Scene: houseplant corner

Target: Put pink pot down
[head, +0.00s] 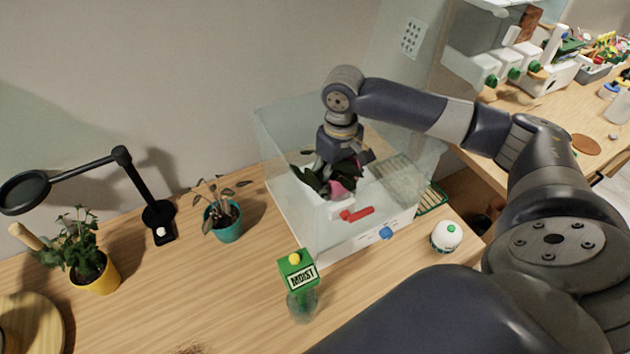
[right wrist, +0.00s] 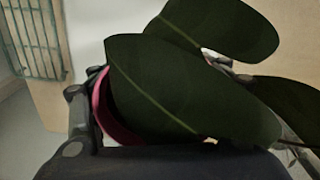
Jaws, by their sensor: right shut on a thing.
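The pink pot (head: 341,186) holds a plant with large dark green leaves (head: 311,181). It is inside the clear-walled box (head: 294,217) in the head view. My right gripper (head: 343,163) is shut on the pink pot and reaches down into the box from above. In the right wrist view the pot's pink rim (right wrist: 102,108) shows beside a dark finger, and broad leaves (right wrist: 190,90) cover most of the pot. I cannot tell whether the pot's base touches the box floor. My left gripper is in neither view.
The green MOIST bottle (head: 299,281) and a white round container (head: 446,236) stand in front. A teal pot (head: 226,229), a black lamp (head: 157,213) and a yellow pot (head: 100,279) stand left. Bare tabletop lies between them.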

